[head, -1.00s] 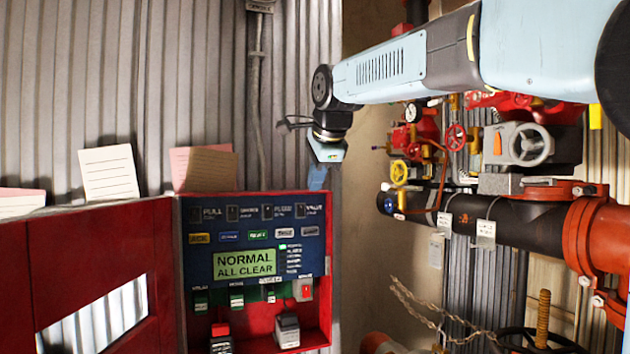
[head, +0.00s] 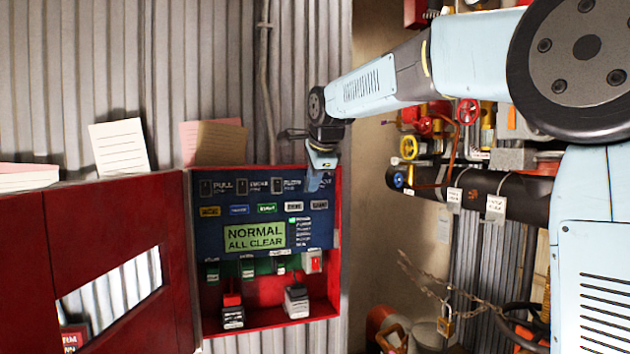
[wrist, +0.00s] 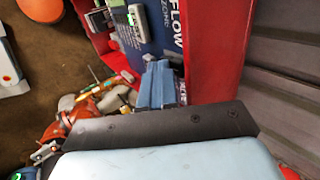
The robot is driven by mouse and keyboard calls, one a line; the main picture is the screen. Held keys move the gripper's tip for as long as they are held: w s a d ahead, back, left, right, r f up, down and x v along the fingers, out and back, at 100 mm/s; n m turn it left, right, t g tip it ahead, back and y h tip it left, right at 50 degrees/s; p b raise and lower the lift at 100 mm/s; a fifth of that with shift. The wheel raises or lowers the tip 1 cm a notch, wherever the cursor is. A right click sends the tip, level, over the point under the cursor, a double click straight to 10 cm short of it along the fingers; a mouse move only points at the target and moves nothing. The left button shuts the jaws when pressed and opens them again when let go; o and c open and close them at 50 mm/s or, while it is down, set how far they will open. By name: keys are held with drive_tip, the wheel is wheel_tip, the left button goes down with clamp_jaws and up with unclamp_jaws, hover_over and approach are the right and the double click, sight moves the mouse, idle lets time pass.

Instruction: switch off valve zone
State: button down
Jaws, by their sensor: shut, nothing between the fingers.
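The red alarm box (head: 337,215) stands open on the corrugated wall, with a blue control panel (head: 210,222) inside. Its top row has small dark switches, among them the pull switch (head: 205,188) and the flow switch (head: 279,186). The valve zone switch, at the right end of the row, is hidden behind my gripper (head: 315,183). My gripper is shut and empty, its blue fingers at the panel's upper right corner. In the wrist view the fingers (wrist: 158,84) cover part of a label beside the "FLOW ZONE" lettering (wrist: 172,18). I cannot tell whether they touch.
The green display (head: 255,237) reads "NORMAL ALL CLEAR". The red door (head: 120,235) hangs open to the left, with paper cards (head: 119,147) above it. Red and black pipework (head: 470,183) and a chain with a padlock (head: 444,325) are at right.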

drive_tip(key=shift+w+f, duration=0.15)
idle(0.5)
drive_tip(key=shift+r, duration=1)
drive_tip(key=shift+r, duration=0.1)
drive_tip(key=s+f+v, duration=0.1)
drive_tip(key=s+v, duration=0.1)
drive_tip(key=v, duration=1)
drive_tip(key=shift+s+d, duration=0.25)
drive_tip(key=shift+d, duration=0.1)
